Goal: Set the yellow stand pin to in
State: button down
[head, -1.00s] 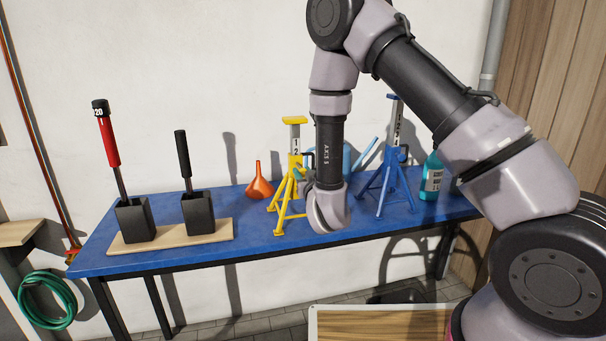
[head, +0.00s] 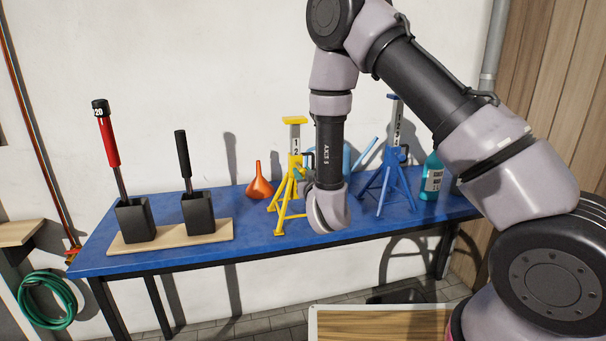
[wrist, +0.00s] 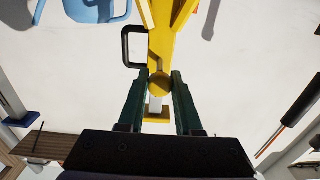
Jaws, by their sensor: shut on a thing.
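The yellow stand (head: 293,165) stands upright on the blue bench, with a numbered column and spread legs. In the wrist view its yellow body (wrist: 172,35) runs up from between my fingers. My gripper (wrist: 160,76) has its two dark green fingers shut on a round yellow knob, the stand pin (wrist: 160,84). A black loop handle (wrist: 126,45) sticks out to the left of the stand there. In the head view my wrist hides most of the gripper and the pin. How deep the pin sits cannot be seen.
A blue stand (head: 383,180) is to the right, with a teal bottle (head: 432,178) beyond it. An orange funnel (head: 259,183) is left of the yellow stand. Two levers in black boxes stand on a wooden board (head: 220,229) at the left. The bench front (head: 270,247) is clear.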

aim_at(303, 174)
jog(key=x, duration=0.4)
jog(key=shift+w+a, duration=0.1)
jog(key=shift+w, duration=0.1)
jog(key=c, duration=0.6)
grip_release()
jog(key=shift+s, duration=0.1)
jog(key=v, duration=1)
jog(key=shift+s, duration=0.3)
